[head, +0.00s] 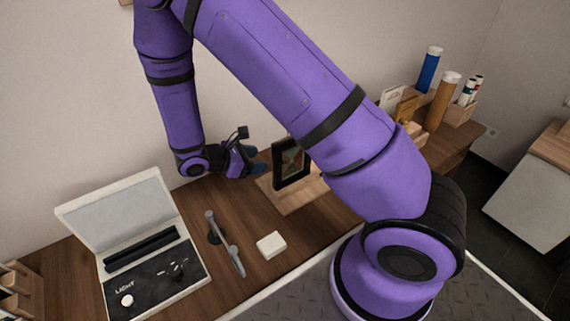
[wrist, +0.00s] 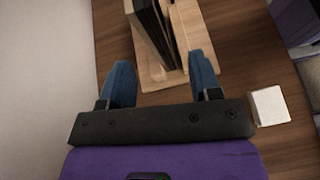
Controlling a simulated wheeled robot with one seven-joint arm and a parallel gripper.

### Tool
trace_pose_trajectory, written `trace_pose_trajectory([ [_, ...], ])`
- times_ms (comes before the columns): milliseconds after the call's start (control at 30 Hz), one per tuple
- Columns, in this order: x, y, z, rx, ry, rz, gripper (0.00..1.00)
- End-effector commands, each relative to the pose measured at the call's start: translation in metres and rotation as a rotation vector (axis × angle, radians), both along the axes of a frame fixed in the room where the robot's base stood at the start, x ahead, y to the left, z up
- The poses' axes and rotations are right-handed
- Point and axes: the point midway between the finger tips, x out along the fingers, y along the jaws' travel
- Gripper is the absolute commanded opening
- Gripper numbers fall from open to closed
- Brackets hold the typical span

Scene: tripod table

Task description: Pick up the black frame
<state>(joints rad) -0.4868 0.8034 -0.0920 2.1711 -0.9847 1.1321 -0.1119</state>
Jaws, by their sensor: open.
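The black frame (head: 290,163) stands upright on a light wooden stand (head: 290,196) on the table, with a picture in it. In the wrist view the frame (wrist: 150,28) is seen from above, edge-on, and its far part is cut off by the top edge. My gripper (head: 257,160) is just left of the frame in the head view. In the wrist view its two blue fingers (wrist: 162,75) are wide apart and empty. The frame's near end lies just ahead of the gap between them. My arm hides part of the area right of the frame.
An open white case (head: 140,245) lies at the left of the wooden table. A grey handled tool (head: 227,245) and a small white block (head: 271,244) lie in front of the stand. Tubes and boxes (head: 440,95) stand at the back right. The wall is close behind my gripper.

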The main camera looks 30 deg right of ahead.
Motion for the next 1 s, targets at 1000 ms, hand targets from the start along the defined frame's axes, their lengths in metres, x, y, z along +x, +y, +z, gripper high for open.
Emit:
trace_pose_trajectory([
  [1000, 0.001, -0.067, -0.073, -0.075, 0.085, 0.1, 0.57],
])
